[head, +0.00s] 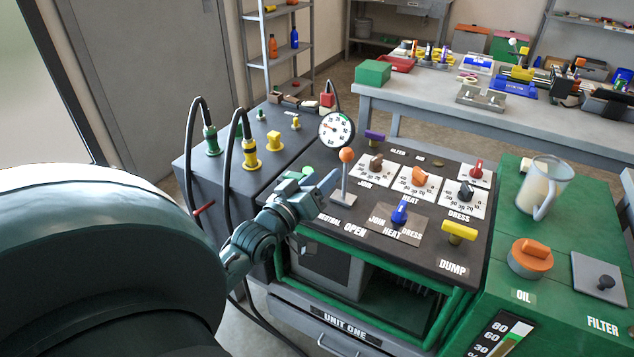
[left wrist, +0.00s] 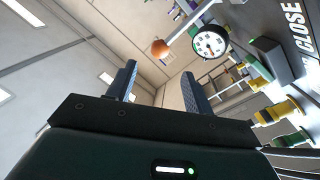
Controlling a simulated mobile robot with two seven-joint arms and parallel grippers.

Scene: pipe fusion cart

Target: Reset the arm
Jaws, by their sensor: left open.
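My left gripper (head: 318,181) is open and empty in the head view. It is over the left edge of the dark control panel (head: 385,262), just left of the lever (head: 344,180) with an orange ball knob (head: 347,155). In the left wrist view the two fingers of my left gripper (left wrist: 160,85) stand apart with nothing between them. The orange knob shows there (left wrist: 161,47) beyond the fingertips, clear of them. Whether a finger touches the lever's shaft I cannot tell. My right gripper is in neither view.
A round dial gauge (head: 337,129) stands behind the lever. A blue selector knob (head: 400,212) and a yellow DUMP handle (head: 459,232) sit on the panel. Hoses on green (head: 211,140) and yellow (head: 250,155) fittings rise at left. A clear jug (head: 545,187) stands on the green cabinet.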

